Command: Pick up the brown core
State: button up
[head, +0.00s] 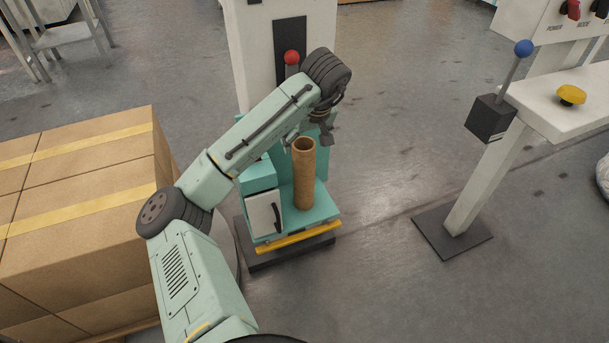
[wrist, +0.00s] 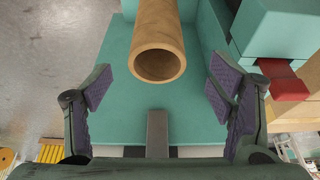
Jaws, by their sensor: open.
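The brown core (head: 304,174) is a hollow brown tube standing upright on the teal platform (head: 325,206) of a machine, its open top facing up. In the wrist view the core (wrist: 158,47) comes in from the top edge, its open end pointing toward my gripper. My gripper (wrist: 158,88) is open, with purple-padded fingers to the left and right, below the core's open end in that picture. The fingers are apart from the core and nothing is between them. In the head view my gripper (head: 312,137) is close to the core's top, partly hidden by my wrist.
Stacked cardboard boxes (head: 75,215) stand at the left. A red-knobbed lever (head: 291,58) is on the machine behind my arm. Open floor lies between.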

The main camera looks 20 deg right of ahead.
aim_at(304, 148)
jog(key=p+x, duration=0.1)
jog(key=x, duration=0.4)
jog(key=shift+w+d+f, duration=0.1)
jog(key=shift+d+f, duration=0.05)
jog(key=shift+f, duration=0.2)
jog(key=shift+c, duration=0.2)
jog(key=c, duration=1.6)
